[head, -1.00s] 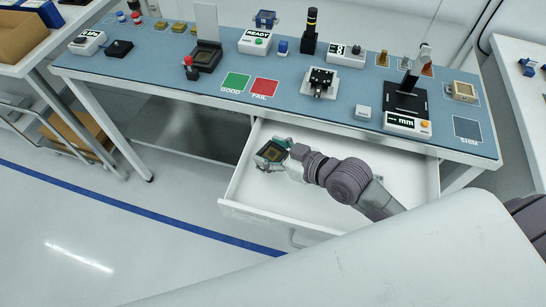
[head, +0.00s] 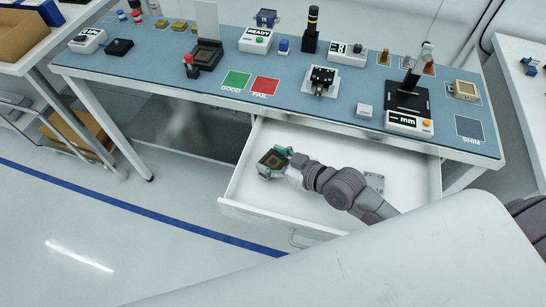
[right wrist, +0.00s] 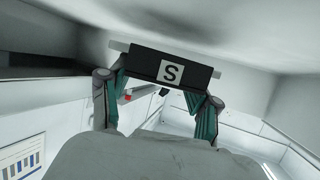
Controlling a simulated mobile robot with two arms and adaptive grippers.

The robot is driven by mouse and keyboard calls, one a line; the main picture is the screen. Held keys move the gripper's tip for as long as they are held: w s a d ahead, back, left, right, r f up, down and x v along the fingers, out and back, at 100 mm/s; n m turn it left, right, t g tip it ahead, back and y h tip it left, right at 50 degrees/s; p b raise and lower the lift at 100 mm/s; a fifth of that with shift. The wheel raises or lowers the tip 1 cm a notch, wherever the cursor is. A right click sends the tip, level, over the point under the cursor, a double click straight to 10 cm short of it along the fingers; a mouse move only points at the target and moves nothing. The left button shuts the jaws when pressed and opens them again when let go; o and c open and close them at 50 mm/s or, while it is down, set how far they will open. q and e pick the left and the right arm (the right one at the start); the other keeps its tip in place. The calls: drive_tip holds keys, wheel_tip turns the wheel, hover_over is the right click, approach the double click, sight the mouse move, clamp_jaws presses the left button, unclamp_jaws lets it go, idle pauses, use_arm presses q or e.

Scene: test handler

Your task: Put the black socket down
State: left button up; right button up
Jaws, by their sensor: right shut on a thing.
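The black socket (head: 272,159) has a gold-brown square centre in the head view. In the right wrist view the socket (right wrist: 150,64) shows a dark side with a white "S" label. My right gripper (head: 281,161) is shut on it, with a teal-padded finger at each end in the right wrist view (right wrist: 160,84). The socket is over the left part of the open white drawer (head: 238,190). I cannot tell whether it touches the drawer floor. My left gripper is not in view.
The blue-topped bench (head: 215,80) is behind the drawer. A small metal plate (head: 374,181) lies in the drawer's right part, beside my arm. A test socket station (head: 207,55), green GOOD and red FAIL pads and a gauge stand (head: 407,101) are on the bench.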

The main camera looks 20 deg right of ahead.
drive_tip(key=shift+f, duration=0.15)
drive_tip(key=o, duration=1.2)
drive_tip(key=shift+o, duration=0.2)
drive_tip(key=shift+r, duration=0.25)
drive_tip(key=v, duration=1.1)
drive_tip(key=shift+s+d+r, duration=0.1)
drive_tip(key=shift+r, duration=0.1)
drive_tip(key=shift+s+d+r, duration=0.2)
drive_tip(key=shift+s+r, duration=0.05)
drive_tip(key=shift+s, duration=0.05)
